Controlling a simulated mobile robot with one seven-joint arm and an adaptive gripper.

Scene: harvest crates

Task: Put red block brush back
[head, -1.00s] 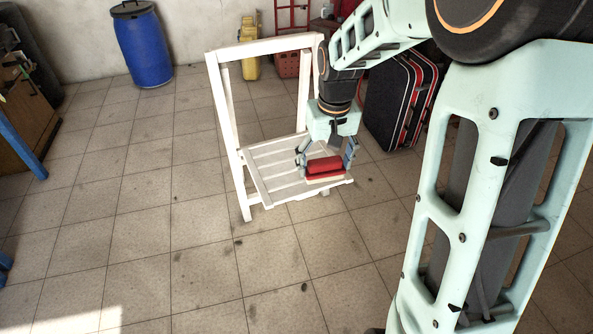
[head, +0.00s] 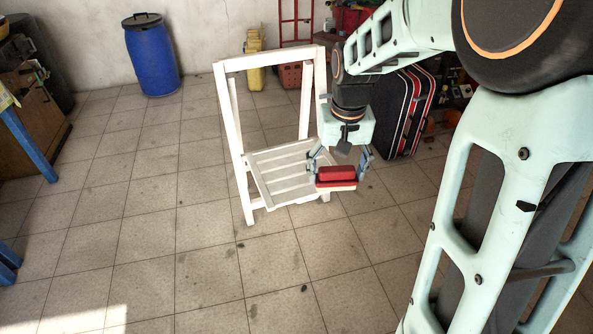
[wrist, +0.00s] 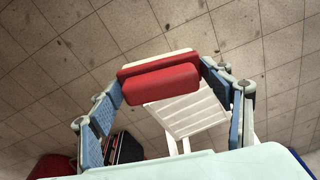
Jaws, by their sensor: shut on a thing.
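The red block brush (head: 336,175) has a red back and a pale layer along its lower edge. My gripper (head: 338,172) is shut on it and holds it in the air, near the right front corner of the white slatted chair (head: 290,168) in the head view. In the wrist view the brush (wrist: 160,82) lies between the two blue-padded fingers (wrist: 168,100). The slatted seat (wrist: 188,112) shows below and behind it there. The brush appears apart from the seat.
A dark suitcase with red trim (head: 405,110) stands behind my gripper. A blue barrel (head: 151,55) stands by the back wall. A blue-legged table (head: 28,143) is at the left. The tiled floor (head: 200,240) in front of the chair is clear.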

